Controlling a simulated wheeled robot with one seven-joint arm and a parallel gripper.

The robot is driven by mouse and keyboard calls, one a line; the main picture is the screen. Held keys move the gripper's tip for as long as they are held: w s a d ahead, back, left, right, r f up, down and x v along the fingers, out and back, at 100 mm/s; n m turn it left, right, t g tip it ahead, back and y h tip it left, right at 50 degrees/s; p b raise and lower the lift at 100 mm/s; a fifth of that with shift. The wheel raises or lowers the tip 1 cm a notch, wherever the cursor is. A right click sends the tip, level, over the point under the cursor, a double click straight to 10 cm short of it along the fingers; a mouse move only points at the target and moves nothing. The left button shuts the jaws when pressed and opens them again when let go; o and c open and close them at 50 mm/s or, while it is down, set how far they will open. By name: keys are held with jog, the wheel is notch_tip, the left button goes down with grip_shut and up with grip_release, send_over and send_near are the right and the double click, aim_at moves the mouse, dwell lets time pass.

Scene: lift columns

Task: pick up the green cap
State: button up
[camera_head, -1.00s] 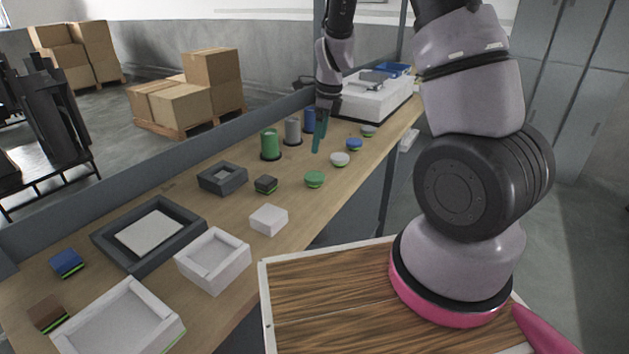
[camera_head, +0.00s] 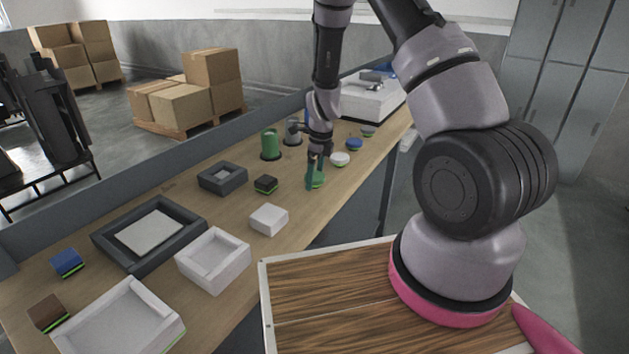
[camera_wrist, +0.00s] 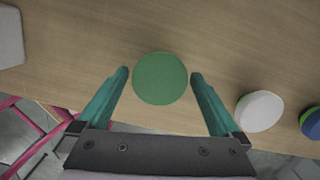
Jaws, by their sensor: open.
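The green cap (camera_wrist: 160,78) is a round disc on the wooden table, seen from above in the wrist view. In the head view the green cap (camera_head: 318,179) shows partly behind my fingers. My gripper (camera_wrist: 160,77) is open, with one teal finger to the left of the cap and one to the right. Small gaps show between the fingertips and the cap's edges. In the head view my gripper (camera_head: 314,187) is down at the cap; its height above the table is hard to tell.
A white cap (camera_wrist: 260,111) and a blue cap (camera_wrist: 312,122) lie to the right. A green cylinder (camera_head: 270,144), a small dark block (camera_head: 266,184) and a white block (camera_head: 269,219) stand left of my gripper. The table's front edge is close to the cap.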

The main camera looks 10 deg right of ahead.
jog(key=shift+a+f, duration=0.1)
jog(key=shift+f, duration=0.25)
jog(key=c, duration=1.2)
jog(key=shift+r, duration=0.1)
